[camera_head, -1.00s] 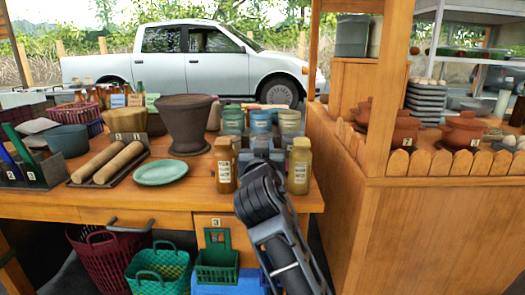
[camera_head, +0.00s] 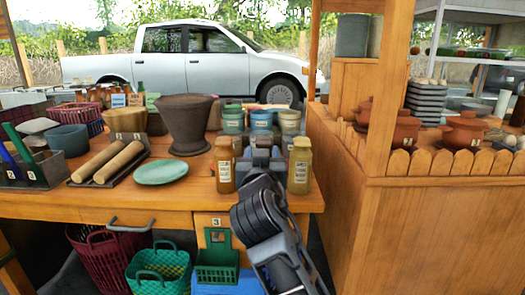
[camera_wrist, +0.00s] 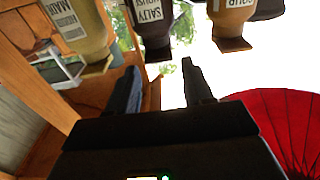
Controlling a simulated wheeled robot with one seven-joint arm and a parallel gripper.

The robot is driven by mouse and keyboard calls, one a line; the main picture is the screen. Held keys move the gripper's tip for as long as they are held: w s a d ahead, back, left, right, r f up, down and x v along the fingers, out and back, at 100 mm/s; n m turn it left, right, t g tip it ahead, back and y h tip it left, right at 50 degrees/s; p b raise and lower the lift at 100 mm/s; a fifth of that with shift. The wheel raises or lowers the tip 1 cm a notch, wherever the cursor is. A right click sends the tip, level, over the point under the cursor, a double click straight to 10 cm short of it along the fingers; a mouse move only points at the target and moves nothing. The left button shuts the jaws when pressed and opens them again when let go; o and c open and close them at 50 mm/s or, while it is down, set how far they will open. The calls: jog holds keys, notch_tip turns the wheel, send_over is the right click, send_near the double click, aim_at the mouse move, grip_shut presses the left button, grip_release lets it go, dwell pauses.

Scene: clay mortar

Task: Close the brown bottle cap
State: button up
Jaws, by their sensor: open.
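A brown bottle (camera_head: 225,168) stands upright at the table's front edge, just left of my gripper (camera_head: 262,160). A yellowish bottle (camera_head: 300,170) stands to the right. The wrist view is upside down. There the brown bottle (camera_wrist: 236,17) hangs from the top right, with its cap (camera_wrist: 232,44) below; I cannot tell how far that cap is open. A dark bottle (camera_wrist: 151,18) is in the middle and the yellowish bottle (camera_wrist: 82,28) at left. My gripper (camera_wrist: 161,85) is open and empty, its two fingers apart and clear of the bottles.
A green plate (camera_head: 161,172), a clay mortar (camera_head: 188,125) and a tray with two pestles (camera_head: 108,163) lie left of the bottles. Several tins (camera_head: 261,120) stand behind. A wooden counter (camera_head: 440,220) rises at right. Baskets (camera_head: 160,270) sit below the table.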

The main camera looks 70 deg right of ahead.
jog(key=shift+v, duration=1.95)
jog(key=s+a+f+n+t+y, duration=0.3)
jog(key=a+f+n+t+y, duration=0.55)
jog(key=a+f, duration=0.85)
jog(key=s+a+f+n+g+y, duration=0.1)
jog(key=s+a+n+y, duration=0.3)
jog(key=s+a+y, duration=0.3)
jog(key=s+a+r+y, duration=0.1)
jog(key=s+a, duration=0.1)
jog(key=s, duration=0.4)
jog(key=s+a+y, duration=0.1)
jog(key=s+a, duration=0.2)
jog(key=s, duration=0.4)
notch_tip(320, 180, up, 15)
jog(key=p, duration=1.4)
jog(key=shift+w+d+n, duration=0.2)
jog(key=shift+w+n, duration=0.15)
jog(key=shift+n, duration=0.1)
jog(key=shift+f, duration=0.2)
